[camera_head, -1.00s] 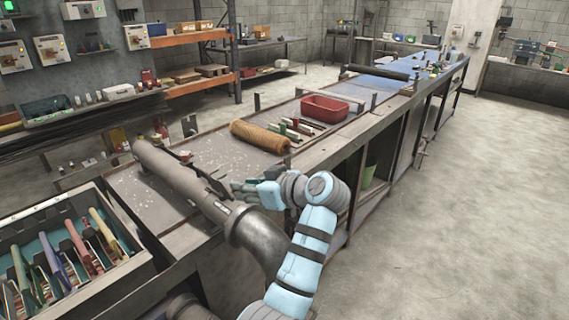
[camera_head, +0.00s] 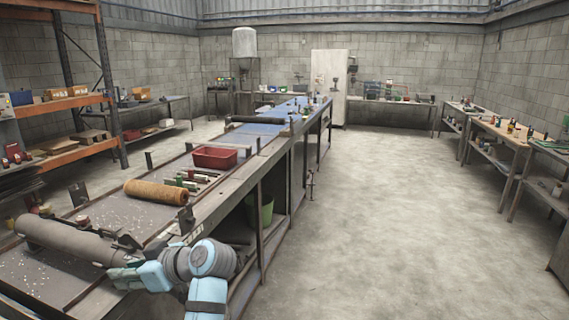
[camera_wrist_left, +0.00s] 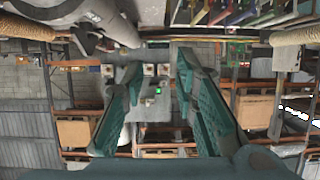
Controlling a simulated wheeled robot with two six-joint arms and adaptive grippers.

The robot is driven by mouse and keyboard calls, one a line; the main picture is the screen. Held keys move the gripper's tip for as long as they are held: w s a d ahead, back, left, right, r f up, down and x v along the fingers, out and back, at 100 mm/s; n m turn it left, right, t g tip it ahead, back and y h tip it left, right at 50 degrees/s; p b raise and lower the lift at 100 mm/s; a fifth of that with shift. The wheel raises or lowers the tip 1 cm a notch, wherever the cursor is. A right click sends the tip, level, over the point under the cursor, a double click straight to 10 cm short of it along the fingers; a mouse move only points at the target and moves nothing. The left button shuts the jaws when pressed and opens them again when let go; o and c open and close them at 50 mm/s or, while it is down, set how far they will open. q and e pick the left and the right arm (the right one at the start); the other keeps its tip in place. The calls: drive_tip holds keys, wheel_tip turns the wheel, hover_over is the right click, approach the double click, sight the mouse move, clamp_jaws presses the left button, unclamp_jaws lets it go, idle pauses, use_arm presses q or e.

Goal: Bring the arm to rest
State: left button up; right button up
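My left gripper (camera_head: 124,277) is in the lower left of the head view, on a light blue arm that bends over the near edge of the bench. In the left wrist view its two teal fingers (camera_wrist_left: 160,72) stand apart with nothing held between them. A thick grey tube (camera_head: 68,238) lies on the bench just left of the gripper; a gap between them cannot be judged. A brown mesh roll (camera_head: 156,192) lies farther back on the bench. My right gripper is not in view.
The long bench (camera_head: 120,213) runs away from me. A red bin (camera_head: 215,157) stands on it, with several small coloured items (camera_head: 190,180) nearby. A green bucket (camera_head: 262,210) is under the bench. The floor (camera_head: 380,210) to the right is clear.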

use_arm(q)
wheel_tip(320, 180, down, 21)
drive_tip(key=d+m+t+h, duration=0.2)
drive_tip(key=m+h, duration=0.1)
drive_tip(key=m, duration=0.5)
drive_tip(key=s+d+f+m+h, duration=0.1)
drive_tip(key=s+f+m+h, duration=0.2)
drive_tip(key=f, duration=0.6)
drive_tip(key=s+d+f+m+h, duration=0.15)
drive_tip(key=s+f, duration=0.25)
drive_tip(key=f, duration=0.6)
drive_tip(key=s+d+f+m+g+h, duration=0.2)
drive_tip(key=s+f+m, duration=0.1)
drive_tip(key=s+f, duration=1)
drive_tip(key=s+a+f+g+h, duration=0.1)
drive_tip(key=s+f, duration=0.2)
drive_tip(key=s, duration=1.1)
drive_tip(key=s+a+f+g+h, duration=0.1)
drive_tip(key=s+f, duration=0.3)
drive_tip(key=s, duration=1)
drive_tip(key=shift+f+n+h, duration=0.1)
drive_tip(key=shift+n+h, duration=0.15)
